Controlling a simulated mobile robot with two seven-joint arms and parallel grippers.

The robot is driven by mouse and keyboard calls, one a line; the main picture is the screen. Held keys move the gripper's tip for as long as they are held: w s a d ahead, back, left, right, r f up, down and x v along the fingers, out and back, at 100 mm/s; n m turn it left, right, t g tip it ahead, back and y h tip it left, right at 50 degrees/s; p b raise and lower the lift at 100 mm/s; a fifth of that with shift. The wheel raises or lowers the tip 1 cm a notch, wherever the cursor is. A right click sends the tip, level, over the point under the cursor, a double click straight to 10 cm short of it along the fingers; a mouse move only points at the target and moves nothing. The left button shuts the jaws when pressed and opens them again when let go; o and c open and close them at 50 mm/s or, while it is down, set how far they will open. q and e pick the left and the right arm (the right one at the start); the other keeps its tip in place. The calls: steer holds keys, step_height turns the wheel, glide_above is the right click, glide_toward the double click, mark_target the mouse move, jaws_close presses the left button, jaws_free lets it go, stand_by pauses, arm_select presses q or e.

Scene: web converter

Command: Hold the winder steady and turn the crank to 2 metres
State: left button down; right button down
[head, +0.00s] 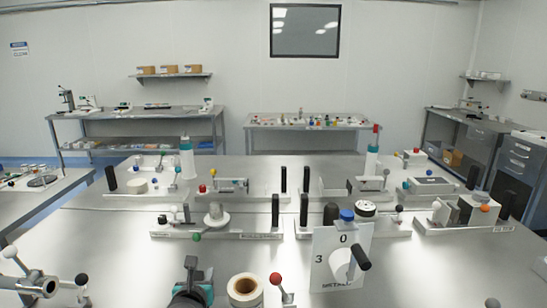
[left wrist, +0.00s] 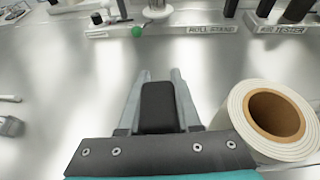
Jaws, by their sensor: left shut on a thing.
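The winder's white dial plate (head: 328,270) stands upright in the head view, with "0" at its top and "3" at its left. A crank on its pale hub (head: 343,266) ends in a black handle (head: 361,258), to the upper right of the hub. My left gripper (head: 199,270) is low in the head view, left of a white roll with a brown core (head: 245,289). In the left wrist view my left gripper (left wrist: 158,92) is shut on an upright black handle (left wrist: 158,110). The handle's base is hidden. My right gripper is not in view.
A red-knobbed lever (head: 276,279) stands between the roll and the dial. Behind are rows of bench fixtures with black posts, such as the one marked roll stand (left wrist: 213,29). Bare metal tabletop (head: 130,260) lies left of my left gripper.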

arm_select(q)
steer(key=shift+w+d+r, duration=0.15)
steer(key=shift+r, duration=0.2)
steer(key=shift+f, duration=0.55)
